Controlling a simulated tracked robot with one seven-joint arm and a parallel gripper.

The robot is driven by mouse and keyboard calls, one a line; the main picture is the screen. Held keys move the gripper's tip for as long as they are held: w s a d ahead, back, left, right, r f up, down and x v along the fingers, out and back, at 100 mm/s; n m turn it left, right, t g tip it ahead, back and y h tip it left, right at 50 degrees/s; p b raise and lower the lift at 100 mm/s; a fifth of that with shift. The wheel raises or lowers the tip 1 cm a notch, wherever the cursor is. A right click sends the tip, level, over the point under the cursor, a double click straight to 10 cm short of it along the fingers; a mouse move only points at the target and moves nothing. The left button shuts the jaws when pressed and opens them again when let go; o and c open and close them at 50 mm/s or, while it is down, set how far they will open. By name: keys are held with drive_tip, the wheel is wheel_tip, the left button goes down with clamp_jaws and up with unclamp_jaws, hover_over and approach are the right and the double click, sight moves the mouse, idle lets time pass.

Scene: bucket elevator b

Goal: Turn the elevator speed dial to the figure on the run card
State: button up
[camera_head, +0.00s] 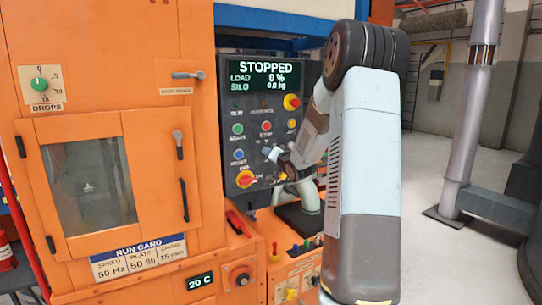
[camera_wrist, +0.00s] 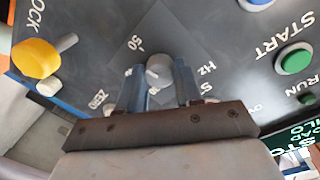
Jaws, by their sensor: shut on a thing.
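The elevator speed dial (camera_wrist: 158,68) is a small grey knob on the dark control panel (camera_head: 231,109), marked "Hz" with a "50" beside it in the wrist view. My gripper (camera_wrist: 160,84) has its two blue fingers shut on either side of the knob. Which figure the knob points to I cannot tell. The run card (camera_head: 137,256) reads speed 50 Hz, plate 50 %, and a third figure of 15.
The panel screen (camera_head: 266,75) reads "STOPPED", load 0 %. A yellow knob (camera_wrist: 36,58) and a green start button (camera_wrist: 294,61) lie near my gripper in the wrist view. A red-and-yellow button (camera_head: 291,102) sits above right.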

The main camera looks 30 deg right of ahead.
drive_tip(key=shift+d+m, duration=0.1)
drive_tip(key=shift+m, duration=0.7)
drive_tip(key=o, duration=1)
drive_tip(key=shift+o, duration=0.2)
drive_tip(key=s, duration=1.3)
drive_tip(key=shift+s+r, duration=0.3)
drive_tip(key=shift+s, duration=0.1)
